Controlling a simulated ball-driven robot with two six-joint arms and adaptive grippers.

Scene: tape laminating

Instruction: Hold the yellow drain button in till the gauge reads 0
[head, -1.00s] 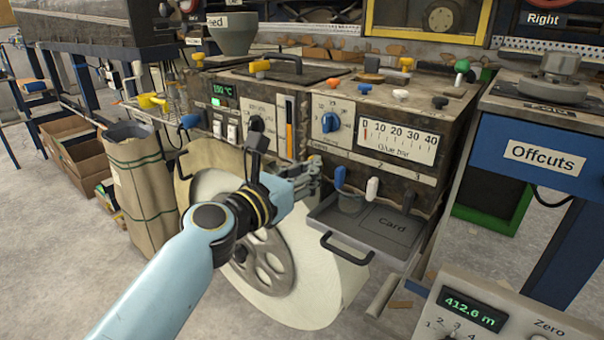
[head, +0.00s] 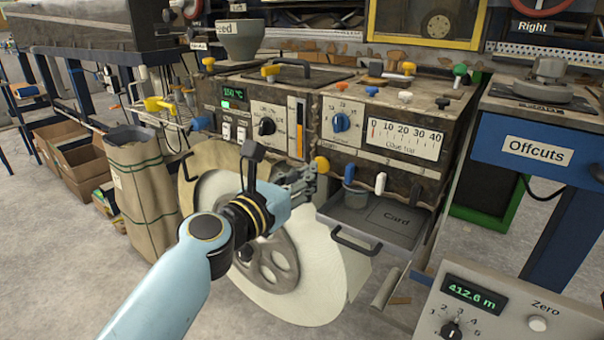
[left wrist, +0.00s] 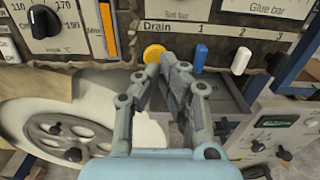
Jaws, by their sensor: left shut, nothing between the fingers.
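The yellow drain button (head: 322,165) is on the front of the glue machine, left of a blue knob. In the left wrist view the button (left wrist: 153,53) shows under the word Drain, at the left edge of my fingertips. My left gripper (head: 312,178) is shut and empty, its tips right by the button; I cannot tell whether they touch it or whether it is pressed in. The left gripper also fills the middle of the left wrist view (left wrist: 172,62). The glue bar gauge (head: 403,139) has a red mark near 0 at its left end. My right gripper is not in view.
Blue (head: 349,173) and white (head: 380,183) knobs sit right of the button. Below them is a grey tray (head: 412,243) marked Card. A large white roll (head: 325,275) stands under my left arm. A counter box (head: 515,310) is at the lower right.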

